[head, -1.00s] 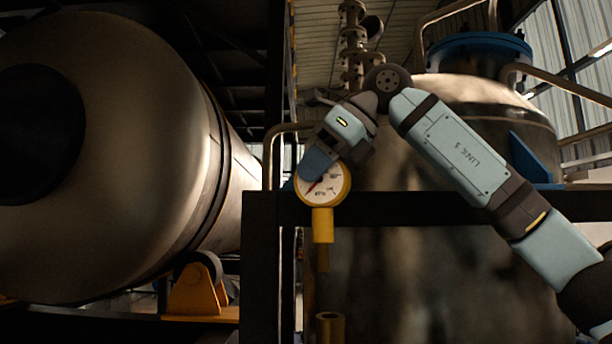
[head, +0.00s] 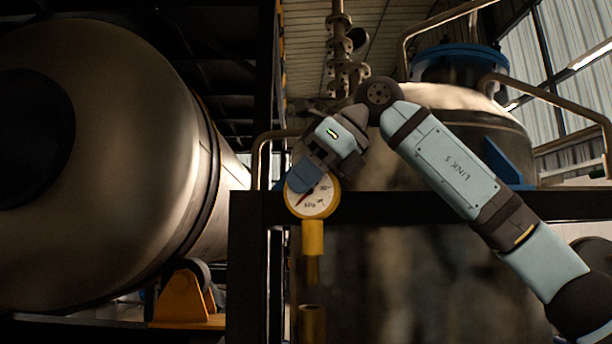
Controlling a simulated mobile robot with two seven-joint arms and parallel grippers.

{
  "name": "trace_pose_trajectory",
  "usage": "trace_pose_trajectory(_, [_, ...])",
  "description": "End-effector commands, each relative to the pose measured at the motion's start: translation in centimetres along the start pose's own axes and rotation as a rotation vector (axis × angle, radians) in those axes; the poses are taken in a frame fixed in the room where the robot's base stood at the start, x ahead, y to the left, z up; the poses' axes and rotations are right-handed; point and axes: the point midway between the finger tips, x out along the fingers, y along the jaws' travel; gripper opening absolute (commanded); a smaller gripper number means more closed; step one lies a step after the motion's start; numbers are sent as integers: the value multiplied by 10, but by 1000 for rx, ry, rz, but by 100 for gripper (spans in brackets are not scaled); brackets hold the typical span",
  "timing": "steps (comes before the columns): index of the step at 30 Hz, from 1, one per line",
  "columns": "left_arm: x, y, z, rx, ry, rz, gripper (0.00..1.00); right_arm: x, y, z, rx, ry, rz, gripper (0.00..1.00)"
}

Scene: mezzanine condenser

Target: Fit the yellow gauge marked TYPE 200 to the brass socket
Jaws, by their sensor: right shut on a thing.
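The yellow gauge (head: 312,198) has a round white dial with a red needle and a yellow stem pointing down. The writing on the dial is too small to read for certain. My right gripper (head: 302,176) is shut on the gauge at its upper left rim, and its fingers cover part of it. The brass socket (head: 312,322) stands upright at the bottom of the picture, below the gauge. The stem's lower end is above the socket, with a gap between them. My left gripper is not in view.
A dark horizontal beam (head: 430,207) runs behind the gauge, with a dark post (head: 247,275) to its left. A large metal tank (head: 110,150) fills the left, on a yellow support (head: 183,297). Another vessel (head: 460,110) stands behind my right arm.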

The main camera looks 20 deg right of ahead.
Motion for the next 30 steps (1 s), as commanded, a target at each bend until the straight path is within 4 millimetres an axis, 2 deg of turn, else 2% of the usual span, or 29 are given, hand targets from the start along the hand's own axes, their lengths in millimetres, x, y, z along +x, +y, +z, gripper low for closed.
trace_pose_trajectory(1, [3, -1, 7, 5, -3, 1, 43, 6, 0, -6, 0, -1, 0, 0])
trace_pose_trajectory(7, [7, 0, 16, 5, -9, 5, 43, 14, 0, -15, 0, -1, 0, 0])
trace_pose_trajectory(30, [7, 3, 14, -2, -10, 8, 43, 15, 1, -16, 0, -1, 0, 0])
